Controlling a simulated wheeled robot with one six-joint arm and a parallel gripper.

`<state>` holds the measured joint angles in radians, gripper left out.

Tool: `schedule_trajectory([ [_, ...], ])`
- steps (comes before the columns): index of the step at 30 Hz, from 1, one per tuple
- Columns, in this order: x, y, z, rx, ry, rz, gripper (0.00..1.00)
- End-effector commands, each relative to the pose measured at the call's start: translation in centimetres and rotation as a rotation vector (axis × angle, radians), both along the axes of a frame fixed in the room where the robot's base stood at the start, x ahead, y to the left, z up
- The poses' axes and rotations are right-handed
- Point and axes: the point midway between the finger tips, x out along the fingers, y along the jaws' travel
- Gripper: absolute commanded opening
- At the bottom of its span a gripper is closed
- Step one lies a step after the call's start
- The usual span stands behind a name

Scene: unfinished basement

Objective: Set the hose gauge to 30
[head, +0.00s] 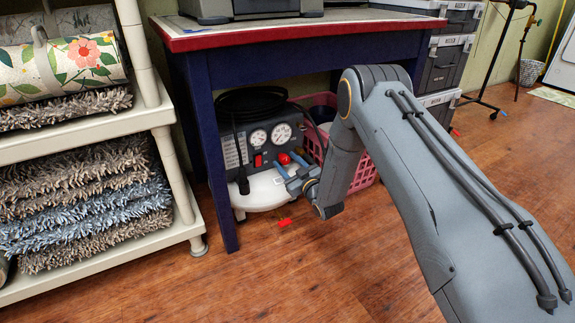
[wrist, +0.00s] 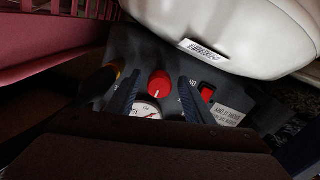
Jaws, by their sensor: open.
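A grey compressor panel (head: 240,150) stands under the blue table, with a left gauge (head: 258,137) and a right gauge (head: 281,134). Their readings are too small to tell, and I cannot tell which is the hose gauge. A red knob (head: 284,159) sits below the right gauge. In the wrist view the red knob (wrist: 160,80) has a white mark pointing down. A gauge (wrist: 147,110) beside it is partly hidden by my gripper's body. My gripper (wrist: 157,92) is open, one finger on each side of the knob, with gaps visible.
A red switch (wrist: 208,92) lies just right of the right finger. The white tank (wrist: 245,35) bulges close above the panel. A pink basket (head: 364,172) stands right of the compressor. The table (head: 290,36) is overhead, its leg (head: 212,165) at left.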

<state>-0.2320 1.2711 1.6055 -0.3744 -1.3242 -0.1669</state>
Motion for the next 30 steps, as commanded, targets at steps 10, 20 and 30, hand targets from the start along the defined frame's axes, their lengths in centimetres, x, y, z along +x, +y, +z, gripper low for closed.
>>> schedule_trajectory([
  [10,-0.03,-0.02,0.00,-0.001,0.001,0.000,0.14],
  [20,-0.09,-0.05,-0.01,0.024,0.018,-0.001,0.06],
  [30,-0.21,-0.02,0.03,0.193,0.134,-0.001,0.06],
])
